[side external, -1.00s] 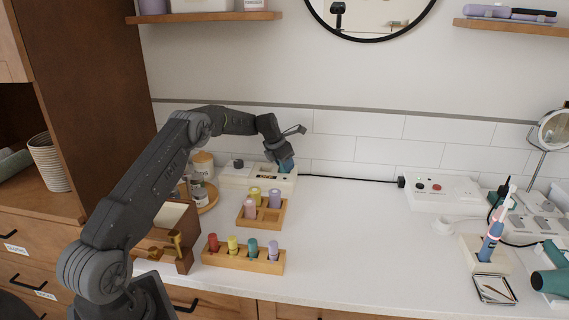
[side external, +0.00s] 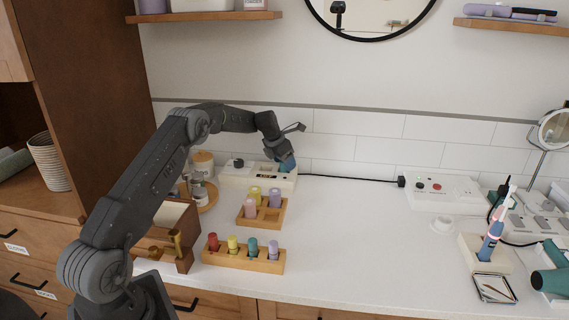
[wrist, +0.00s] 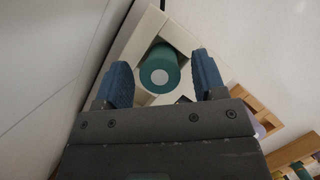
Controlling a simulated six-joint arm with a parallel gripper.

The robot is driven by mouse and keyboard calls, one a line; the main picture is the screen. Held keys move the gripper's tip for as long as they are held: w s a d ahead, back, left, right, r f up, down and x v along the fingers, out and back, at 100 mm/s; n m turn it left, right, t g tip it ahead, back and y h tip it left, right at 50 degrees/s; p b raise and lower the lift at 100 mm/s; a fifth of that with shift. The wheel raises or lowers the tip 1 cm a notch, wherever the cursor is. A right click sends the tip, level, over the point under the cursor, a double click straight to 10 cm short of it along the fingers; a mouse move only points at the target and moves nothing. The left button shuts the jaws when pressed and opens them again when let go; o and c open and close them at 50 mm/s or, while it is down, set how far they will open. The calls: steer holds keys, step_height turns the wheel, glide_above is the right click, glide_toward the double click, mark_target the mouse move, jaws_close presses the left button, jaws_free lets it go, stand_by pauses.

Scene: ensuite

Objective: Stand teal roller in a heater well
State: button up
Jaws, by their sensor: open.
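A teal roller (wrist: 160,68) stands in a square well of the white heater (wrist: 140,38) in the wrist view, its round end with a pale centre facing the camera. It looks slightly tilted there, though the angle makes this hard to judge. My gripper (wrist: 162,72) is open, with one blue finger on each side of the roller and gaps visible between. In the side view the heater (side external: 232,180) stands against the back wall, and my gripper (side external: 286,164) is over its right end, hiding the roller. Another teal roller (side external: 252,247) stands in the front wooden rack.
The front wooden rack (side external: 222,259) also holds red, yellow and lilac rollers. A square wooden tray (side external: 262,226) with several rollers stands between rack and heater. Jars (side external: 199,188) are left of the heater. A black cable (side external: 345,179) runs right along the wall. The counter's middle is clear.

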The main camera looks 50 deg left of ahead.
steer(key=v, duration=1.1)
steer(key=s+d+r+m, duration=0.4)
steer(key=d+m, duration=0.2)
steer(key=d, duration=0.2)
steer(key=s+d+r+m, duration=0.4)
steer(key=d+r+m, duration=0.1)
steer(key=d+m, duration=0.15)
steer(key=s+d+r+m, duration=0.4)
steer(key=s+d+m, duration=0.1)
steer(key=d, duration=0.3)
steer(key=s+d+f+m, duration=0.1)
steer(key=s+d+m, duration=0.3)
steer(key=s+m, duration=0.2)
steer(key=s+d+f+m, duration=0.2)
steer(key=s+d+m, duration=0.2)
steer(key=s+m, duration=0.2)
steer(key=s+d+f+m+t, duration=0.1)
steer(key=s+d+m, duration=0.3)
steer(key=s, duration=0.5)
steer(key=shift+s+f+m, duration=0.2)
steer(key=shift+f+m, duration=0.2)
steer(key=shift+m, duration=0.85)
